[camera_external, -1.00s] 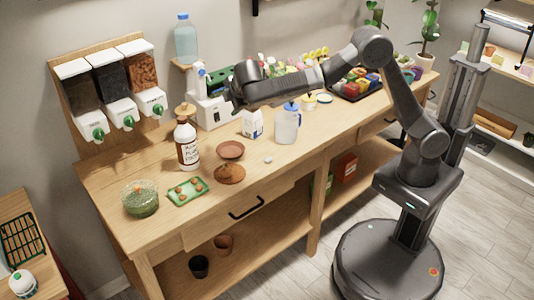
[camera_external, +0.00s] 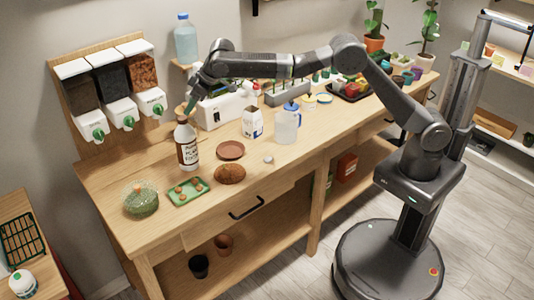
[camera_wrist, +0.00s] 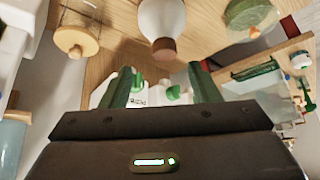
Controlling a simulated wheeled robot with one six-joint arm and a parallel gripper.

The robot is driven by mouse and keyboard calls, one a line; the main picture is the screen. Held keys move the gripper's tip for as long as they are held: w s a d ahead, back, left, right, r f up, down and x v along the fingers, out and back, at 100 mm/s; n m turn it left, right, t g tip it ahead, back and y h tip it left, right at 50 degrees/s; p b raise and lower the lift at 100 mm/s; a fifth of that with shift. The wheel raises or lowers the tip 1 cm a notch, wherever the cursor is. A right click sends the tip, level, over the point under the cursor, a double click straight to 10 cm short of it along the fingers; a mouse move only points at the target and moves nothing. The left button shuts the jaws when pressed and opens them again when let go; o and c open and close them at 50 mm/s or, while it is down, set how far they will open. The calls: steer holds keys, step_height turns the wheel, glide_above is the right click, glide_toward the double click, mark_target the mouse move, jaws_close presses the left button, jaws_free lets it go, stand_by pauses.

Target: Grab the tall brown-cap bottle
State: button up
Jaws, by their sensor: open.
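The tall brown-cap bottle (camera_external: 187,150) stands upright on the wooden bench, white with a brown-and-white label. In the wrist view the white bottle (camera_wrist: 160,18) is at the top centre with its brown cap towards my gripper. My gripper (camera_external: 188,106) is close above the bottle's top and points down; its fingers hide part of the cap in the outside view. In the wrist view my gripper (camera_wrist: 162,76) is open, with green fingers apart and nothing between them. The cap lies just beyond the fingertips, apart from them as far as I can tell.
A jar with a wooden lid (camera_wrist: 77,42) is left in the wrist view. Dispensers (camera_external: 118,75) hang behind the bottle. A brown saucer (camera_external: 231,150), a green tray (camera_external: 188,191) and a glass bowl (camera_external: 140,198) are near it. A blue-lidded jug (camera_external: 286,125) stands further right.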

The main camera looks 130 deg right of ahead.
mark_target(183, 118)
steer(key=shift+a+p+x, duration=0.15)
steer(key=shift+p+x, duration=0.3)
steer(key=shift+x, duration=1.1)
steer(key=shift+a+p+x, duration=0.15)
steer(key=shift+p+x, duration=0.3)
steer(key=shift+x, duration=1.15)
steer(key=shift+w, duration=0.15)
steer(key=shift+c, duration=0.5)
jaws_close()
